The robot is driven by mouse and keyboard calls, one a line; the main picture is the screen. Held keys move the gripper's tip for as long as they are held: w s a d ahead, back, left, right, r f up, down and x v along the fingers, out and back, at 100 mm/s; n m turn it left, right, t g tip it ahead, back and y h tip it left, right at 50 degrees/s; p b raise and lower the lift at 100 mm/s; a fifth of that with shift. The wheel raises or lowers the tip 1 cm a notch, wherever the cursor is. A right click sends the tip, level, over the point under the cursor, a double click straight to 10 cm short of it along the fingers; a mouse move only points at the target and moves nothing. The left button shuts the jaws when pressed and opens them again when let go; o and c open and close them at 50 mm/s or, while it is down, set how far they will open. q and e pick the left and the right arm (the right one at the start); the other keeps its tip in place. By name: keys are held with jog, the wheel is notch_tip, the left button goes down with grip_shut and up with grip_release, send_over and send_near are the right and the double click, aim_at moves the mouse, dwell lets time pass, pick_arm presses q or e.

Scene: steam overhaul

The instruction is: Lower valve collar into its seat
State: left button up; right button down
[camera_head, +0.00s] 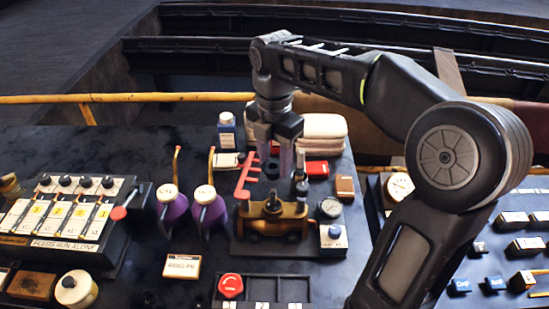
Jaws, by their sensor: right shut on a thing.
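The brass valve body (272,218) sits on a dark base plate in the middle of the bench, with a narrow upright part on top. My right gripper (274,169) points down from above, over and slightly behind the valve body. It is shut on a small dark piece that looks like the valve collar (271,171), seen between the fingertips. The collar appears above the brass top and apart from it, though the depth gap is hard to judge. The seat itself cannot be made out clearly. My left gripper is not in view.
A red toothed piece (246,175) stands left of the gripper; a dark bottle-shaped part (300,178) and a gauge (330,208) are at right. Purple oil cans (207,210) stand left.

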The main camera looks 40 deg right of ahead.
aim_at(274, 179)
jog(key=shift+w+d+f, duration=0.1)
jog(key=shift+f+b, duration=0.65)
jog(key=shift+f, duration=0.45)
jog(key=shift+f+b, duration=0.75)
jog(key=shift+f, duration=0.25)
jog(key=shift+f, duration=0.25)
dwell(0.6)
jog(key=shift+f+b, duration=0.4)
jog(key=shift+f, duration=0.05)
jog(key=shift+f, duration=0.2)
